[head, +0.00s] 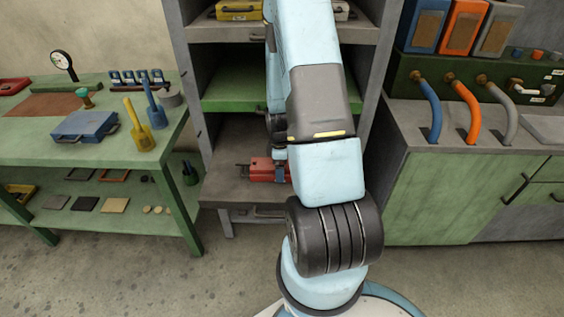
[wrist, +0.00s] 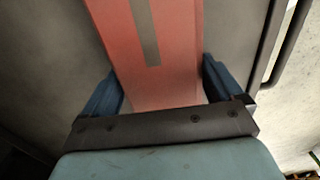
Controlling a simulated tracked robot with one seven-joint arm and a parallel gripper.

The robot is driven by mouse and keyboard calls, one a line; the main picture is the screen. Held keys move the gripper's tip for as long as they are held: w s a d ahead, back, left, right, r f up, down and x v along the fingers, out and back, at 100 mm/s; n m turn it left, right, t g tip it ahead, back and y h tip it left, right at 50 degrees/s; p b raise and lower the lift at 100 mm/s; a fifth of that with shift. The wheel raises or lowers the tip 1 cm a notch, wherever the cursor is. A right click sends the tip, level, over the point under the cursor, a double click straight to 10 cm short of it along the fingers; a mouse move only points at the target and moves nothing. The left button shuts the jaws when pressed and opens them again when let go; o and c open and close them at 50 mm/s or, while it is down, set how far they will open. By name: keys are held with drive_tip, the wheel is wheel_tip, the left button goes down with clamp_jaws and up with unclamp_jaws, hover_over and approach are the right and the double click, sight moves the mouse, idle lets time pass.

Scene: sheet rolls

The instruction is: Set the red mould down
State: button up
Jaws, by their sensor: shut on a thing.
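The red mould (head: 262,170) is at the lower grey shelf (head: 232,190) of the rack in the head view, partly hidden behind my arm. In the wrist view the red mould (wrist: 165,80) runs between the two blue fingers of my gripper (wrist: 161,88), with a grey strip along its top. My gripper is shut on it.
Above is a green shelf (head: 232,92), and a yellow mould (head: 239,10) sits on the top shelf. A green workbench (head: 60,150) with tools stands at the left. A green cabinet (head: 450,200) with coloured hoses stands at the right. The lower shelf's left part looks bare.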

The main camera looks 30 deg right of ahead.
drive_tip(key=shift+f, duration=0.15)
drive_tip(key=o, duration=1.7)
drive_tip(key=shift+r, duration=3.85)
